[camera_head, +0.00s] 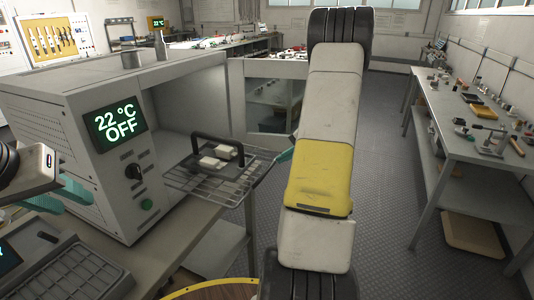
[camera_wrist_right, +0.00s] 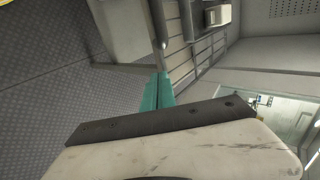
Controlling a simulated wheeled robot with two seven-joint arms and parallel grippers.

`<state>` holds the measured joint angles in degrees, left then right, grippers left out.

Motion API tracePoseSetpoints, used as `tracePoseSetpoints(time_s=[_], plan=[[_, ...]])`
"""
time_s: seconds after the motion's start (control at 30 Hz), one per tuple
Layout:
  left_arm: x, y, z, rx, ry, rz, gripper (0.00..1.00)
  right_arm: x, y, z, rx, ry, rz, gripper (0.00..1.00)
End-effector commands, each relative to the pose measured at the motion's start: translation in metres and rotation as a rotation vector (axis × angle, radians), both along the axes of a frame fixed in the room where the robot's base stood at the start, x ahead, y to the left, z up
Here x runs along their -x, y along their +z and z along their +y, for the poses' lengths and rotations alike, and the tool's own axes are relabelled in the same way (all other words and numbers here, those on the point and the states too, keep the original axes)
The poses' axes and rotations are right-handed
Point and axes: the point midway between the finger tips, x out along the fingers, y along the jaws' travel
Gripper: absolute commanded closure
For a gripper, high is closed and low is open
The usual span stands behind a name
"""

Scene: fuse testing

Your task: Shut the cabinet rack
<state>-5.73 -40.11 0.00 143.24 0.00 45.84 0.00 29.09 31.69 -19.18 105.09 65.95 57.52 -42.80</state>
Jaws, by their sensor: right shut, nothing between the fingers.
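The cabinet (camera_head: 85,185) is a light grey box with a display reading "22 °C OFF", a black knob and a green button. Its wire rack (camera_head: 185,181) sticks out of the open front. On the rack sits a dark holder with a black handle (camera_head: 208,139) and small white blocks (camera_head: 222,153). My right gripper (camera_head: 284,156) has shut teal fingertips at the rack's outer right end; the fingertips also show beside the rack in the right wrist view (camera_wrist_right: 157,92). Contact is unclear. My left gripper (camera_head: 58,195) is at the left, its teal fingers apart and empty.
A framed panel with a window (camera_head: 268,70), apparently the cabinet door, stands open behind the rack. A keypad device (camera_head: 75,275) lies on the near bench. A cluttered workbench (camera_head: 470,150) runs along the right. The floor (camera_head: 385,190) between is clear.

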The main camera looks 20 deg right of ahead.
Motion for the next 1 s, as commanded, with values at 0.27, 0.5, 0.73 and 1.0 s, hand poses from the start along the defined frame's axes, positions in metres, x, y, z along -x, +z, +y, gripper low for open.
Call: tracePoseSetpoints(time_s=[0.27, 0.5, 0.73, 1.0], plan=[[0.0, 0.0, 0.0, 0.0, 0.0, 0.0, 0.64, -0.001, 0.0, 0.001, 0.0, 0.001, 0.0, 1.0], [0.0, 0.0, 0.0, 0.0, 0.0, 0.0, 0.64, -0.016, 0.0, 0.014, 0.0, 0.006, -0.001, 1.0], [0.0, 0.0, 0.0, 0.0, 0.0, 0.0, 0.64, -0.054, 0.0, 0.047, -0.001, 0.007, -0.002, 1.0], [0.0, 0.0, 0.0, 0.0, 0.0, 0.0, 0.64, -0.111, 0.0, 0.097, -0.001, 0.007, -0.002, 1.0]])
